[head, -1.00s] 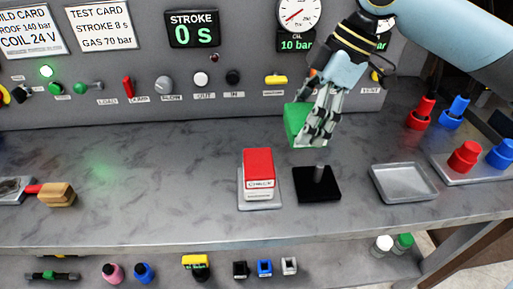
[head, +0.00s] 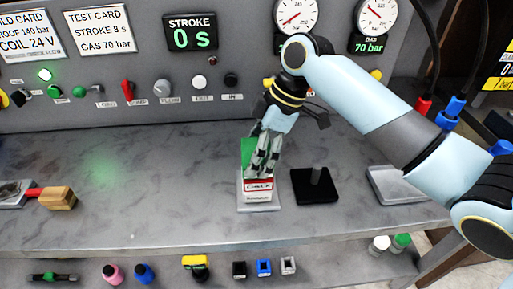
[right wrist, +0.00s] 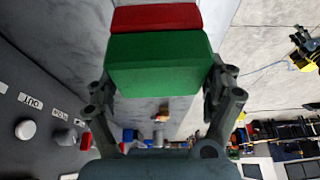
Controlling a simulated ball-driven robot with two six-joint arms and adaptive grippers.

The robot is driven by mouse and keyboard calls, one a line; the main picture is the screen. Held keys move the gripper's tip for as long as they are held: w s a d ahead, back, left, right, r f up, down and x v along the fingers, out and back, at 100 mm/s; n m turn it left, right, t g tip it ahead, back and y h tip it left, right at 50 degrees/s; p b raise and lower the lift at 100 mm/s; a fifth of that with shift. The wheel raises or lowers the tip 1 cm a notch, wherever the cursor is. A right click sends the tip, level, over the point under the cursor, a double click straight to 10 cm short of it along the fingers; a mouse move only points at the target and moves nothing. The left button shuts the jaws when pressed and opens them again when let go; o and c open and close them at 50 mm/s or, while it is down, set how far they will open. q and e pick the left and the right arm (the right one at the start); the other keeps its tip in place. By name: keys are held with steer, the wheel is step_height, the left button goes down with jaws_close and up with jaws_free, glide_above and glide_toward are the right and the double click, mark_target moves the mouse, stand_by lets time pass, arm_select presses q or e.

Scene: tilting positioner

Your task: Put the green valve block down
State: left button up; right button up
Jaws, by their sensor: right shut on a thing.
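The green valve block (head: 248,148) is in my right gripper (head: 262,168), which points down in front of the grey panel. In the right wrist view the green block (right wrist: 158,65) fills the space between the two fingers. The block is above or just behind the red-topped box marked CHECK (head: 257,185); I cannot tell whether they touch. Red (right wrist: 155,17) shows right beyond the block in the right wrist view. The gripper hides most of the box's red top. My left gripper is not in view.
A black plate with a short post (head: 316,186) stands right of the box. A grey tray (head: 395,184) is further right, partly behind my right arm. The bench between brush and box is clear.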

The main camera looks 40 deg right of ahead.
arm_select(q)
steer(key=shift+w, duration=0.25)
arm_select(e)
steer(key=shift+f, duration=0.1)
steer(key=o, duration=1.5)
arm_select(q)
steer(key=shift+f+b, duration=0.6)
arm_select(e)
steer(key=v, duration=1.2)
steer(key=shift+s, duration=0.1)
